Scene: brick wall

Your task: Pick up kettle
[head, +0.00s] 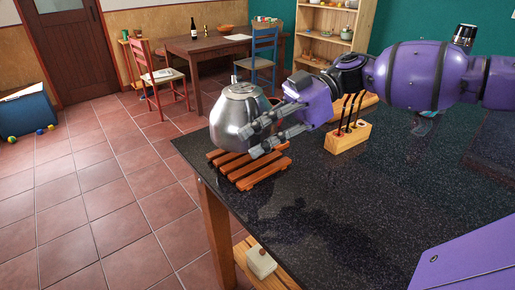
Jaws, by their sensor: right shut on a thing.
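My right gripper (259,138) comes in from the right and is shut on the kettle's right side. The gripper hides part of that side and any handle there. My left gripper is not in view.
A wooden block (346,138) with upright dark-handled tools stands right of the trivet. The speckled black counter (330,205) is clear in front. A dining table (205,46) with a red chair (160,80) and blue chair (263,55) stands behind on the tiled floor.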

